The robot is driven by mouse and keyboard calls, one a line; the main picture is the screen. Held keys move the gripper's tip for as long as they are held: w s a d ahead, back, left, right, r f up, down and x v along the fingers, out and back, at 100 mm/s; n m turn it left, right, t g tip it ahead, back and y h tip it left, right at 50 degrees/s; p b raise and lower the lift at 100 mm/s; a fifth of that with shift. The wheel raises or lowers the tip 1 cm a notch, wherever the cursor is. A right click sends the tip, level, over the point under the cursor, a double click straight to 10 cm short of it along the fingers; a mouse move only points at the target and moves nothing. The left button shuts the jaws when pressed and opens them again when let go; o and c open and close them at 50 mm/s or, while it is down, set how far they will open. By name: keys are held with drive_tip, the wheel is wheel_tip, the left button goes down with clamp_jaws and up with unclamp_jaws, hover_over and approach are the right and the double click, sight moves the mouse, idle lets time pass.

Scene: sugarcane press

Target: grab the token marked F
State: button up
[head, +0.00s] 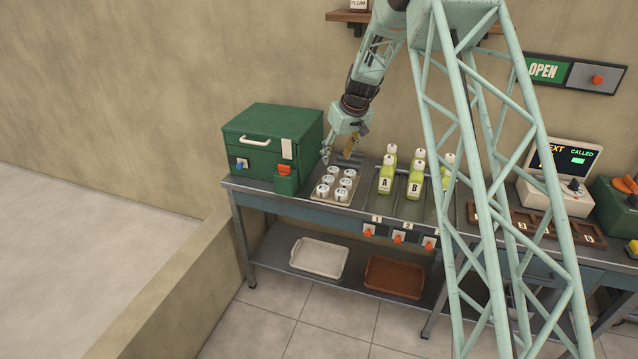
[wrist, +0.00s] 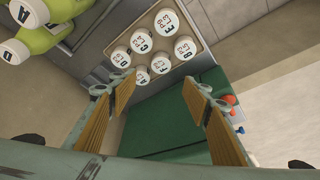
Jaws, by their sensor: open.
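Several white round tokens with black letters stand in a shallow tan tray (wrist: 203,47) at the top middle of the wrist view. The far token (wrist: 167,21) carries a letter that reads as E or F; I cannot tell which. The token (wrist: 185,47) beside it has a mark too small to read surely. In the head view the tokens (head: 341,194) sit in two columns on the bench, their letters unreadable. My gripper (wrist: 155,95) is open and empty, its tan-padded fingers spread wide. In the head view my gripper (head: 338,149) hangs above the tray's back edge.
A green box (head: 270,145) with a white handle stands left of the tray. Green bottles (head: 385,180) marked A and B stand to its right. Orange knobs (head: 398,237) line the bench front. Bins (head: 318,257) lie on the lower shelf.

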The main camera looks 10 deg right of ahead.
drive_tip(key=shift+w+f, duration=0.1)
drive_tip(key=shift+f, duration=0.1)
idle(0.3)
drive_tip(key=b, duration=0.1)
hover_over(328, 178)
drive_tip(key=s+d, duration=0.1)
drive_tip(key=s, duration=0.1)
drive_tip(key=shift+s+f, duration=0.1)
drive_tip(key=shift+f, duration=3.75)
drive_tip(key=shift+b+x, duration=0.75)
drive_tip(key=shift+x, duration=1.8)
drive_tip(key=shift+s, duration=0.1)
drive_tip(key=shift+c, duration=0.2)
drive_tip(key=c, duration=0.9)
drive_tip(key=shift+s+r+p, duration=0.1)
drive_tip(key=shift+r+p, duration=0.4)
drive_tip(key=shift+r, duration=1.25)
drive_tip(key=s, duration=0.5)
drive_tip(key=s+d+r, duration=0.1)
drive_tip(key=s, duration=0.9)
drive_tip(key=shift+s+d+r, duration=0.2)
drive_tip(key=shift+s, duration=0.2)
